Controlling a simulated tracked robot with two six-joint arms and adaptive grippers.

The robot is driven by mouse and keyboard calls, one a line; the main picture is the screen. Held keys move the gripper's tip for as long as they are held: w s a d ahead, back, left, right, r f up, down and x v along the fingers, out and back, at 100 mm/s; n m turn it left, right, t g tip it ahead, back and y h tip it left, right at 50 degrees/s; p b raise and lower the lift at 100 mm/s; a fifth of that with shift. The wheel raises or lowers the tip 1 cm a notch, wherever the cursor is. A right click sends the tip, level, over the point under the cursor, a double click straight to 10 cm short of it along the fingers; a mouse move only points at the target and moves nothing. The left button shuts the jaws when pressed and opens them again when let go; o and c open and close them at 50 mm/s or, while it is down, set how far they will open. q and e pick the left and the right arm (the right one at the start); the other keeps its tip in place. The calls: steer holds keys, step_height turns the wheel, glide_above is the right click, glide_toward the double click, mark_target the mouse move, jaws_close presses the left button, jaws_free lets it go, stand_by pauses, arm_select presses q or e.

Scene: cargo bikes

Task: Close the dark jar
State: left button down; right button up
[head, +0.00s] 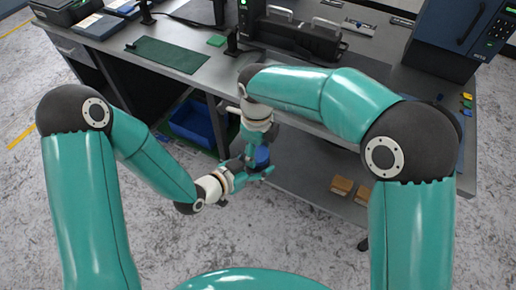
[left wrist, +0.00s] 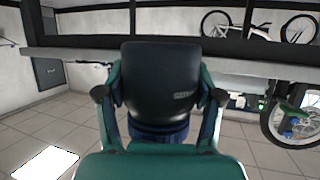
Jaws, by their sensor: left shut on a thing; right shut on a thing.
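The dark jar (left wrist: 160,80) has a smooth black body with a small label, and it looks upside down in the left wrist view. Its ribbed blue lid (left wrist: 160,132) shows against the body's lower end in that picture. My left gripper (left wrist: 162,98) is shut on the jar's body, with one finger on each side. In the head view the blue lid (head: 262,154) shows between my grippers, with the jar's body mostly hidden. My right gripper (head: 258,158) comes in from above and is shut on the lid. I cannot tell whether the lid is seated.
The grey bench (head: 185,80) stands beyond my arms, with a green mat (head: 168,54) and a black toolbox (head: 290,36) on it. A blue bin (head: 192,122) and brown blocks (head: 342,185) lie lower down. Bikes (left wrist: 255,28) show in the left wrist view.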

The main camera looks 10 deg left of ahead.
steer(key=m, duration=0.3)
steer(key=shift+w, duration=0.1)
steer(key=o, duration=0.7)
steer(key=shift+c, duration=0.2)
steer(key=shift+r, duration=0.15)
steer(key=shift+r, duration=2.15)
steer(key=shift+c, duration=0.3)
